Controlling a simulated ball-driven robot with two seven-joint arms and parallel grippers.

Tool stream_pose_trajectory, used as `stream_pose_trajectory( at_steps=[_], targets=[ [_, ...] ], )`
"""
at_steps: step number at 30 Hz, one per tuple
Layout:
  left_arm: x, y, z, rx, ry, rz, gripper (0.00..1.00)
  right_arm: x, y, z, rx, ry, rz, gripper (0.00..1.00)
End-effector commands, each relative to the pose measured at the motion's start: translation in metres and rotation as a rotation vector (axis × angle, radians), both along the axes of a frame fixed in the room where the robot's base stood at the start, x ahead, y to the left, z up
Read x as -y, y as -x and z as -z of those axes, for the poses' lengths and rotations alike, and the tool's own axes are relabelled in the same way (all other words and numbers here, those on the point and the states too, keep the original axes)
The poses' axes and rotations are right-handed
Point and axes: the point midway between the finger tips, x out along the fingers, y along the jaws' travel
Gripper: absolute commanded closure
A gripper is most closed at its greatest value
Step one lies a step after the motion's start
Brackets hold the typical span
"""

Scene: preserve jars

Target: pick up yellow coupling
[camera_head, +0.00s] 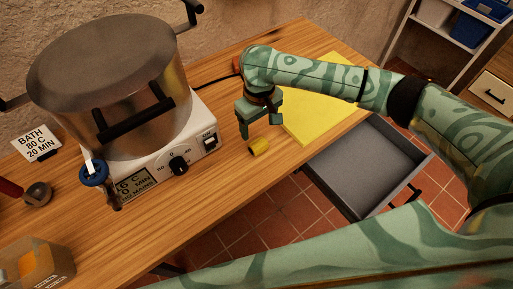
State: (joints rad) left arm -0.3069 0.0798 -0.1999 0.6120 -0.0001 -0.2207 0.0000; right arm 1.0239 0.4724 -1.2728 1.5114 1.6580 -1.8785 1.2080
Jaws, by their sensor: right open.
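The yellow coupling (259,146) is a small yellow cylinder lying on the wooden table, near its front edge. My right gripper (258,129) is just above and beside it, fingers pointing down. It is open, and I see nothing between its fingers. The coupling appears apart from the fingers, though the exact gap is hard to tell. My left gripper is not in the head view.
A large metal pot (110,75) stands on a white heater (190,150) left of the gripper. A yellow mat (318,115) lies to the right. An open grey drawer (365,165) juts out below the table edge. The front middle of the table (190,215) is clear.

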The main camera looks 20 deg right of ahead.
Motion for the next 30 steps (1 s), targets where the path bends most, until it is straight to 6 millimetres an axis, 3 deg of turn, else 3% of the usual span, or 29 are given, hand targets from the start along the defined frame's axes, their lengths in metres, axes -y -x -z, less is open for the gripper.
stream_pose_trajectory(
  at_steps=[8, 15, 22, 23, 28, 30],
  targets=[
    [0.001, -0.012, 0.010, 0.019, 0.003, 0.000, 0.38, -0.002, 0.003, 0.022, 0.000, -0.001, -0.001, 0.27],
    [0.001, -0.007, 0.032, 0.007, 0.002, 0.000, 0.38, -0.005, 0.010, 0.062, -0.001, -0.001, 0.000, 0.27],
    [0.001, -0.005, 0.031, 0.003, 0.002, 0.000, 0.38, -0.005, 0.009, 0.062, 0.003, 0.000, -0.001, 0.27],
    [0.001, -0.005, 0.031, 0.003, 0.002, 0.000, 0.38, -0.005, 0.009, 0.062, 0.003, 0.000, -0.001, 0.30],
    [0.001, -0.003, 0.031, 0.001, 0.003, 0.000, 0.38, -0.004, 0.009, 0.061, 0.003, 0.000, -0.001, 0.76],
    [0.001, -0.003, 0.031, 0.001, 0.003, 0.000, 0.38, -0.004, 0.009, 0.061, 0.003, 0.000, -0.001, 0.80]
  ],
)
